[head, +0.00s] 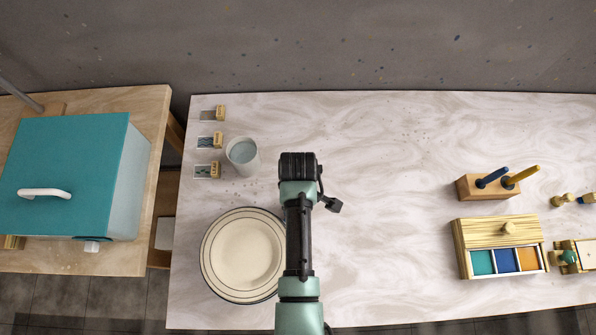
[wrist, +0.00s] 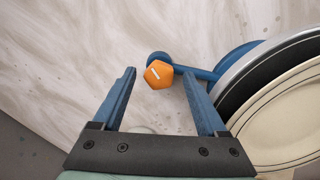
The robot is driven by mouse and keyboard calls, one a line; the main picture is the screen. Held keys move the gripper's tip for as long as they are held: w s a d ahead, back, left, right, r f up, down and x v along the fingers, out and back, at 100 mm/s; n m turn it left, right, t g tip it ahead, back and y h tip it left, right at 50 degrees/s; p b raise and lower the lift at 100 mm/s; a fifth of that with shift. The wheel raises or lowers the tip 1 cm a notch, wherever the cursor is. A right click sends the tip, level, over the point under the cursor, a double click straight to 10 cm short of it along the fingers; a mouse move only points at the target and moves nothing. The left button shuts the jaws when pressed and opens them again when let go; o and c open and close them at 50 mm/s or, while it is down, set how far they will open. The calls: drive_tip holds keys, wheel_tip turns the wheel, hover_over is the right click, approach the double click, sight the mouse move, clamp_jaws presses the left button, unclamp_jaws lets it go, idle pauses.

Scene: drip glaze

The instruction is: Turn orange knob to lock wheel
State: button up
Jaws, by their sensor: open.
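The orange knob (wrist: 158,74) is a faceted cap with a white line on top, in the wrist view. It sits by the round end of a blue arm (wrist: 190,71) that runs right to a blue base under the wheel. The wheel (wrist: 234,85) has a dark side and grey rim. A cream plate-like disc with dark rings (wrist: 285,130) lies on it; the disc also shows in the head view (head: 243,255). My gripper (wrist: 159,73) is open, with one blue finger on each side of the knob in the picture, apart from it. My arm hides the knob in the head view.
A grey cup (head: 242,154) and several small labelled tiles stand at the back left of the marbled table. A wooden box with coloured compartments (head: 463,238) and a peg block (head: 470,188) are at right. The table between my arm and the box is clear.

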clamp_jaws()
idle(0.5)
drive_tip(key=shift+m, duration=0.3)
drive_tip(key=m+p, duration=0.2)
drive_tip(key=m, duration=0.1)
drive_tip(key=shift+m, duration=0.3)
drive_tip(key=m+p, duration=0.1)
drive_tip(key=m, duration=0.3)
drive_tip(key=shift+w, duration=0.1)
drive_tip(key=m+p, duration=0.1)
drive_tip(key=m, duration=0.4)
drive_tip(key=m+p, duration=0.1)
drive_tip(key=m, duration=0.3)
drive_tip(key=shift+m, duration=0.3)
